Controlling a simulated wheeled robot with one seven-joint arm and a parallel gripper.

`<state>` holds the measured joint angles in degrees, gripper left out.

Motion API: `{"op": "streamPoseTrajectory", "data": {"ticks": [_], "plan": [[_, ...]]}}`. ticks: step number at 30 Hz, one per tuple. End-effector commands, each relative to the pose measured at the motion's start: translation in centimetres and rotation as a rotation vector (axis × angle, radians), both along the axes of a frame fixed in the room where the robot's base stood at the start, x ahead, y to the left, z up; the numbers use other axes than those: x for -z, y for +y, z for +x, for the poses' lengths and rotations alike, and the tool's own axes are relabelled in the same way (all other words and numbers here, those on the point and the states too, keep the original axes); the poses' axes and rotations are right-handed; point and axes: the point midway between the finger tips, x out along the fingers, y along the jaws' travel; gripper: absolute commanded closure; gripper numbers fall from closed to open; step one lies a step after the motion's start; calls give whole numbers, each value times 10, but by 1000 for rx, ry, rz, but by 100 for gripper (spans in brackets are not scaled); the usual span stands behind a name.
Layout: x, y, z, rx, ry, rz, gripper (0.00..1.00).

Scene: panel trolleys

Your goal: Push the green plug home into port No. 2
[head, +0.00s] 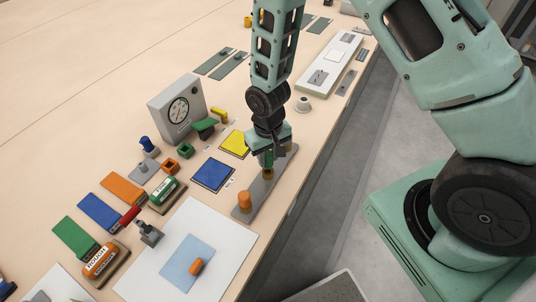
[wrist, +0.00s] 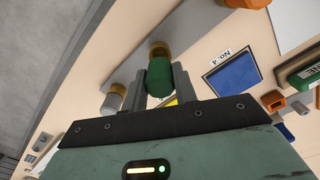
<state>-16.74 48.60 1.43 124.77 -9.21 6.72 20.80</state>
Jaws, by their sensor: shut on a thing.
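My gripper (head: 267,158) points down over a grey strip (head: 257,190) near the table's right edge. Its fingers (wrist: 159,88) are shut on the green plug (wrist: 159,76). The plug is in line with a brass-coloured port (wrist: 158,49) on the strip, and the port also shows below the gripper in the head view (head: 268,174). The plug's end overlaps the port in the wrist view; I cannot tell how deep it sits. No port number is readable. An orange plug (head: 244,200) stands upright at the near end of the strip.
A blue mat (head: 212,175) with a "No. 4" label (wrist: 223,54) and a yellow mat (head: 236,144) lie left of the strip. A grey gauge box (head: 176,109) stands farther left. A white board (head: 190,250) lies in front. The table edge is close on the right.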

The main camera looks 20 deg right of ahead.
Motion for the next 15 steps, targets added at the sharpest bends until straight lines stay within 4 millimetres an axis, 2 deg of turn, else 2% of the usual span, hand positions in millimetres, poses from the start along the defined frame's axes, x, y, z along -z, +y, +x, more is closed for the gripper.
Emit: {"op": "streamPoseTrajectory", "data": {"ticks": [15], "plan": [[5, 0, 0, 1, 0, 0, 100]]}}
